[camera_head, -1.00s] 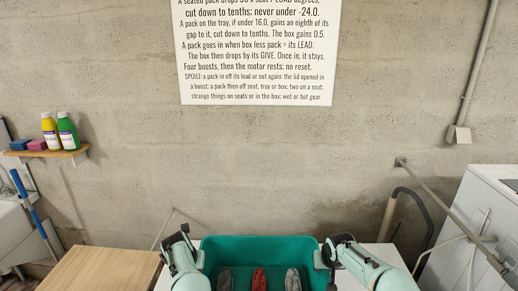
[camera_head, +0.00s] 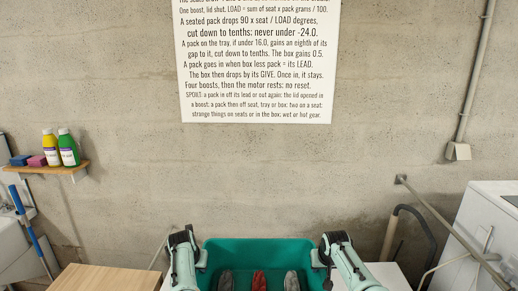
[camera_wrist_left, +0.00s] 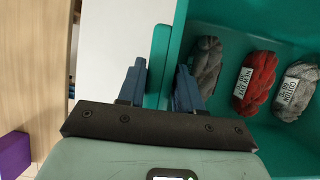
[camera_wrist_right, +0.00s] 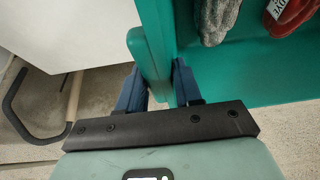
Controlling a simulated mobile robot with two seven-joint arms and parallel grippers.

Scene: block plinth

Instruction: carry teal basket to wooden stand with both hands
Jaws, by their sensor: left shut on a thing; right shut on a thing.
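The teal basket (camera_head: 258,247) is at the bottom middle of the head view, level, with grey and red yarn skeins (camera_wrist_left: 257,82) inside. My left gripper (camera_wrist_left: 160,80) is shut on the handle at the basket's left side. My right gripper (camera_wrist_right: 158,80) is shut on the handle at its right side. The wooden stand (camera_head: 105,279) is left of the basket in the head view, and its pale top (camera_wrist_left: 35,70) shows in the left wrist view, apart from the basket. The basket's underside is hidden.
A white surface (camera_wrist_right: 80,25) lies beside the basket, with concrete floor beyond its edge. A purple object (camera_wrist_left: 15,155) is near the wood. A white cabinet (camera_head: 490,235) and pipes stand at right. A wall shelf (camera_head: 60,168) holds bottles at left.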

